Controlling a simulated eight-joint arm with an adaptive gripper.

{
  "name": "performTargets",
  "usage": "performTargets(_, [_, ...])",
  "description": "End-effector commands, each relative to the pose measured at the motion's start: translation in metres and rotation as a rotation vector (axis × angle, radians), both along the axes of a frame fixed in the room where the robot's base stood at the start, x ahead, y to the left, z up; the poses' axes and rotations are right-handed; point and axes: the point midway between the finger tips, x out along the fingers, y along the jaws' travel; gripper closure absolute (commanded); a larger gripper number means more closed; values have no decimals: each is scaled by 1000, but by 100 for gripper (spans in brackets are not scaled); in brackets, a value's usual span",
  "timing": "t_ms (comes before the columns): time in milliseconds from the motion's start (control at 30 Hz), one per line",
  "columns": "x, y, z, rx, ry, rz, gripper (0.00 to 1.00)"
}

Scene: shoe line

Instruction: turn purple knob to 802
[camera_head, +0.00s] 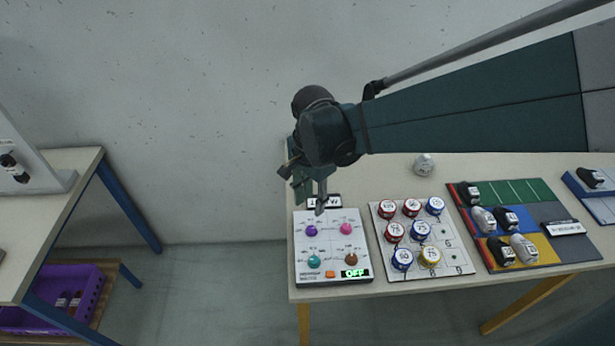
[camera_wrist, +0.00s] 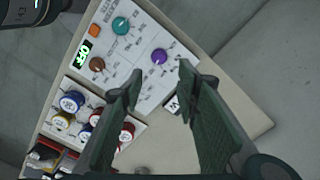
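The purple knob (camera_head: 311,230) is at the upper left of a white control panel (camera_head: 330,277) on the table. In the wrist view the purple knob (camera_wrist: 159,57) lies just beyond and between my fingertips, with nothing touching it. My gripper (camera_head: 308,204) is above the panel's back edge, near the purple knob. In the wrist view my gripper (camera_wrist: 158,82) has its two fingers apart and nothing between them. The panel's green display (camera_head: 355,273) reads OFF. The markings around the knob are too small to read.
Pink (camera_head: 346,229), teal (camera_head: 314,261) and brown (camera_head: 351,258) knobs share the panel with an orange button (camera_head: 330,274). Right of it is a board (camera_head: 459,269) with several lidded cans. A colored mat (camera_head: 552,251) with shoes is further right. A silver can (camera_head: 424,164) stands behind.

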Motion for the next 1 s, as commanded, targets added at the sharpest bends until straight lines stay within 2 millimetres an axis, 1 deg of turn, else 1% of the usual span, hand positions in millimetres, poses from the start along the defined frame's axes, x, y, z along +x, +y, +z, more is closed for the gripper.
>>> performTargets(133, [2,1,-2,0,0,179,68])
performTargets(700, [1,0,-26,0,0,976,68])
performTargets(900, [-1,-1,-32,-1,0,1176,68])
performTargets(1000, [-1,-1,-34,-1,0,1229,68])
